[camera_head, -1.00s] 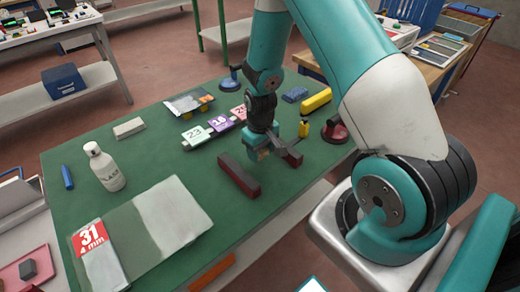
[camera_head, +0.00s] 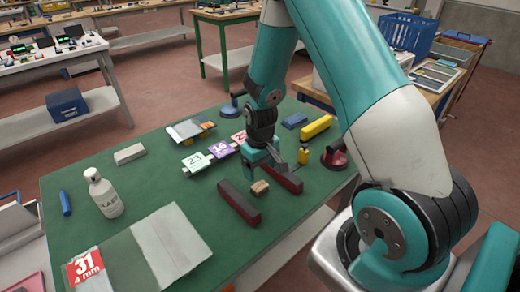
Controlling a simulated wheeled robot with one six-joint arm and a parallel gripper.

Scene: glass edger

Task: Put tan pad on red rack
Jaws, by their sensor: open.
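The tan pad (camera_head: 260,187) is a small block lying between two dark red bars, apart from my gripper. The left bar (camera_head: 239,205) and the right bar (camera_head: 284,182) run roughly parallel on the green table and look like the red rack. I cannot tell whether the pad rests on a base of the rack or on the tabletop, or whether it touches the bars. My gripper (camera_head: 263,160) is open and empty just above and behind the pad, its fingers pointing down. It hides part of the right bar's far end.
The green table (camera_head: 130,185) holds a white bottle (camera_head: 103,193), number cards (camera_head: 221,150), a yellow bar (camera_head: 315,127), a small yellow bottle (camera_head: 304,155) and a red suction cup (camera_head: 335,155). A sheet marked 31 (camera_head: 86,267) lies at front left.

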